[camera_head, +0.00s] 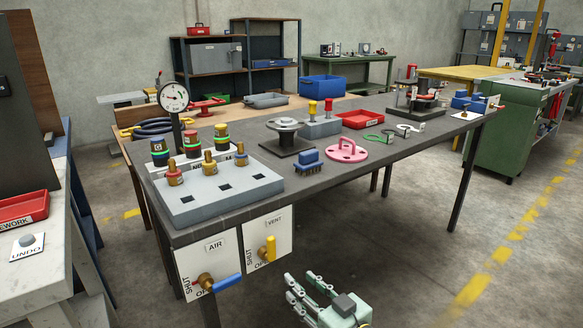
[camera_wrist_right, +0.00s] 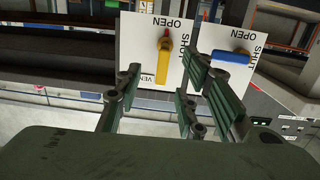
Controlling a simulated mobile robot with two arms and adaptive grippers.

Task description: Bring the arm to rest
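My right gripper (camera_head: 302,286) is low in front of the bench in the head view, at the bottom centre. Its fingers are apart with nothing between them, and they also show in the wrist view (camera_wrist_right: 160,88). It hangs clear of the bench, and no contact shows. Most of the right arm is out of frame. My left gripper is not in view. Beyond the fingers in the wrist view are the yellow VENT handle (camera_wrist_right: 163,62) and blue AIR handle (camera_wrist_right: 231,57). A grey flanged spool (camera_head: 286,127) stands on a dark base on the bench.
The dark bench (camera_head: 310,178) carries a grey block with brass fittings (camera_head: 218,193), a gauge (camera_head: 173,97), a blue brush (camera_head: 309,161), a pink handled disc (camera_head: 346,151) and a red tray (camera_head: 360,119). Valve panels hang at its front left. The floor right of my gripper is clear.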

